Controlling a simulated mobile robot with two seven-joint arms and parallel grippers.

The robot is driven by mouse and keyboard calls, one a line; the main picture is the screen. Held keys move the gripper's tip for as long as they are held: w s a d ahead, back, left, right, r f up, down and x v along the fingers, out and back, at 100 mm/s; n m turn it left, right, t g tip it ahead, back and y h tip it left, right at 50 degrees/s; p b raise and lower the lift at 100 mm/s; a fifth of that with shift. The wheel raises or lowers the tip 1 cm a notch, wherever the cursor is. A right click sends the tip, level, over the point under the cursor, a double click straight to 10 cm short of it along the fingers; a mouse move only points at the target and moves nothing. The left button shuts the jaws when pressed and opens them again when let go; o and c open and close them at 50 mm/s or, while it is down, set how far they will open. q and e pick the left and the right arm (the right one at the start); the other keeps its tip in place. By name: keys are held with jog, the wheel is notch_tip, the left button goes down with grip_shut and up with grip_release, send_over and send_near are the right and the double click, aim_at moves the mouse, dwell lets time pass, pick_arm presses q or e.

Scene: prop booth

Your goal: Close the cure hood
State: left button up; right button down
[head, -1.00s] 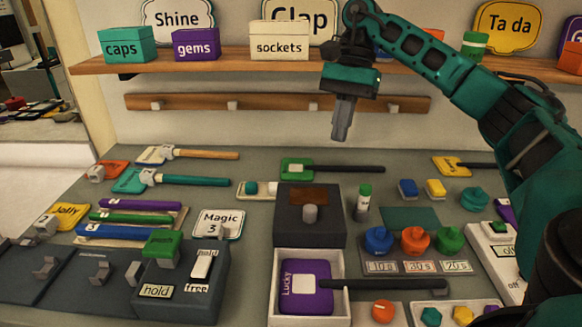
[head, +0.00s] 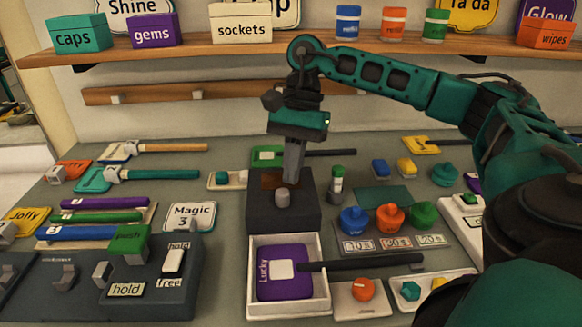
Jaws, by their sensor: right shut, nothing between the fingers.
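The cure hood (head: 296,217) appears to be the dark grey box in the middle of the table, with a brown window (head: 268,181) and a grey knob (head: 283,199) on it. It stands at the back of a white tray (head: 322,303), whose front part is uncovered. A purple "Lucky" paddle (head: 290,287) lies in that part, its black handle reaching over the right rim. My right gripper (head: 291,182) points down, shut and empty, over the hood's top, just behind the knob. I cannot tell whether its tips touch. My left gripper is out of view.
A green-capped bottle (head: 337,183) stands right of the hood. Blue, orange and green pots (head: 389,217) stand farther right. On the left are a "Magic 3" sign (head: 191,216) and a dark fixture with a green push block (head: 130,240). A shelf (head: 180,45) runs behind.

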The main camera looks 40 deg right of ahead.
jog(key=shift+s+a, duration=0.1)
jog(key=shift+a, duration=0.2)
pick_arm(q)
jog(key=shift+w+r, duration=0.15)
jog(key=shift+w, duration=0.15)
pick_arm(e)
jog(key=shift+s, duration=0.1)
jog(key=shift+s+a+f, duration=0.1)
jog(key=shift+s+a, duration=0.15)
jog(key=shift+a, duration=0.05)
pick_arm(q)
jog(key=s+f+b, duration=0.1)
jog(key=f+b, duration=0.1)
jog(key=b, duration=0.2)
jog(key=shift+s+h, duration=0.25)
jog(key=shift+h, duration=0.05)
pick_arm(e)
jog(key=s+a, duration=0.8)
jog(key=s, duration=0.2)
jog(key=shift+s+a, duration=0.25)
jog(key=shift+a, duration=0.1)
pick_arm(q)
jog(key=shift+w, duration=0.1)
